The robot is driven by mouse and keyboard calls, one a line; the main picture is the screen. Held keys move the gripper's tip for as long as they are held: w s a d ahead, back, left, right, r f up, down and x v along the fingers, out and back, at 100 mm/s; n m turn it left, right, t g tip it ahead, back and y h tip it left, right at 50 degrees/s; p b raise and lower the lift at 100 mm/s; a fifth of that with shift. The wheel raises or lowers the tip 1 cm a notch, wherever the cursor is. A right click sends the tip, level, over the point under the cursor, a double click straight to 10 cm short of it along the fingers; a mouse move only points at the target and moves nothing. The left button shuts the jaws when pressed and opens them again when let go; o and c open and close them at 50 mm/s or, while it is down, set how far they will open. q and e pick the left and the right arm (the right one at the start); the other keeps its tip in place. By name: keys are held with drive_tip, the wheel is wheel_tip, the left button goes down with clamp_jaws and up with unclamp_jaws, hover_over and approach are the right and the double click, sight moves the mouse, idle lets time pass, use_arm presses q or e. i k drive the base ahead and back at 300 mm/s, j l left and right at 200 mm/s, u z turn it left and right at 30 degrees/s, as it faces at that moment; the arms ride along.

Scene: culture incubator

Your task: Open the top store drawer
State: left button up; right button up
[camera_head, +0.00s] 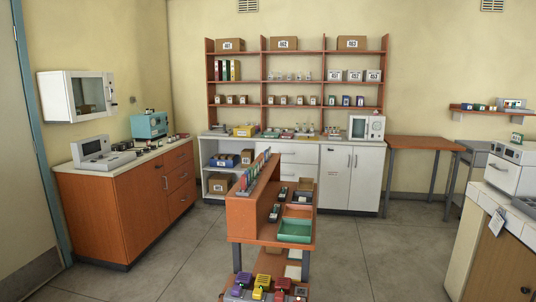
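Two sets of drawers show, and I cannot tell which one is the store. In the white back cabinet, a wide white top drawer (302,157) sits under the counter, beside the white double doors (352,176). It looks shut, and the drawers below it are partly hidden by the orange rack in front. The orange-brown cabinet (142,205) on the left has a stack of drawers at its far end. Its top drawer (178,158) also looks shut. Neither of my grippers shows in the view.
The orange rack (242,216) with a green tray (295,231) stands mid-room, before the white cabinet. An orange table (425,143) stands at the back right and a white-topped bench (490,199) at the right edge. Grey floor (360,260) is clear on both sides of the rack.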

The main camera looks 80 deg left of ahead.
sight(298, 153)
drive_tip(key=u, duration=2.65)
drive_tip(key=i+j+u, duration=0.75)
drive_tip(key=u, duration=0.15)
drive_tip(key=i+j+u, duration=0.1)
drive_tip(key=i+u, duration=0.4)
drive_tip(key=i+j+u, duration=0.1)
drive_tip(key=i, duration=1.05)
drive_tip(key=i+l+z, duration=0.1)
drive_tip(key=i+z, duration=0.75)
drive_tip(key=i+j+z, duration=0.25)
drive_tip(key=i+z, duration=0.2)
drive_tip(key=i+j+z, duration=0.1)
drive_tip(key=i+z, duration=0.3)
drive_tip(key=i, duration=1.65)
